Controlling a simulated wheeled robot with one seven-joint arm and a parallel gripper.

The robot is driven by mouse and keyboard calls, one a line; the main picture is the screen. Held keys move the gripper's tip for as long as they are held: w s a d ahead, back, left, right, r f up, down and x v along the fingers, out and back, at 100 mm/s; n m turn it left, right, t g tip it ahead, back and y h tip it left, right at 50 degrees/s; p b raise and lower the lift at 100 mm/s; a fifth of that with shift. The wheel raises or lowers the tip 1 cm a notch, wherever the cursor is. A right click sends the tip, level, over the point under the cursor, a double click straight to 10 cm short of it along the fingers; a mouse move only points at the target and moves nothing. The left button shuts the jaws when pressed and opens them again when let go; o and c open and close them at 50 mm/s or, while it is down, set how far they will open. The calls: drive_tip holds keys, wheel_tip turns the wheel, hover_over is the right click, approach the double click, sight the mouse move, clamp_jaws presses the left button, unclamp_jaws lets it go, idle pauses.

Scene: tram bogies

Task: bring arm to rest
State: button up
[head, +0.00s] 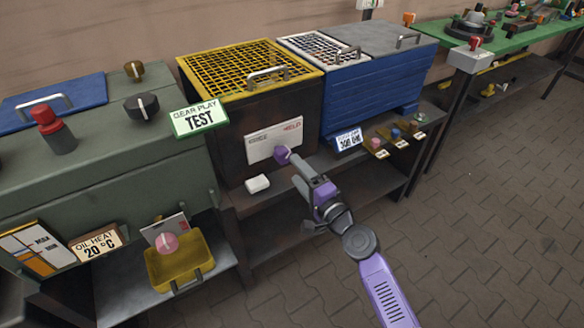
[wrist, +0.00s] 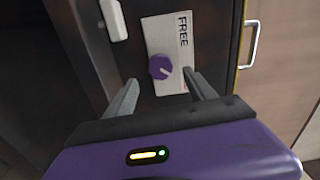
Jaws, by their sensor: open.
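My gripper (head: 301,174) is open, in front of the dark box with the yellow grid lid. The purple knob (head: 282,155) sits on a white plate (head: 262,140) on that box's front; red lettering at the plate's right end reads HELD. In the wrist view, my open gripper (wrist: 161,79) points at the knob (wrist: 160,67). Its two grey fingers are apart, with nothing held between them. The knob appears just beyond the fingertips, with a white mark toward its lower right. The plate (wrist: 163,32) shows FREE here; its other end is hidden behind a finger.
A white block (head: 257,183) is on the left below the plate. Small coloured knobs (head: 396,134) line the shelf edge at right. A yellow tray (head: 182,265) stands on the lower left shelf. The paved floor (head: 480,210) at right is clear.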

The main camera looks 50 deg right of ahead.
idle(0.3)
drive_tip(key=s+a+r+n+g+y, duration=0.1)
drive_tip(key=s+a+r+n+y, duration=0.15)
drive_tip(key=s+a+n, duration=1.15)
drive_tip(key=s+a+r+n+g+y, duration=0.25)
drive_tip(key=s+a+n, duration=0.55)
drive_tip(key=s, duration=1.1)
wheel_tip(320, 180, up, 13)
drive_tip(key=m+p, duration=0.1)
drive_tip(key=p, duration=1.2)
drive_tip(key=shift+w+a+f+m+t, duration=0.2)
drive_tip(key=shift+a+m+t, duration=0.1)
drive_tip(key=shift+a+t, duration=0.15)
drive_tip(key=shift+c, duration=0.2)
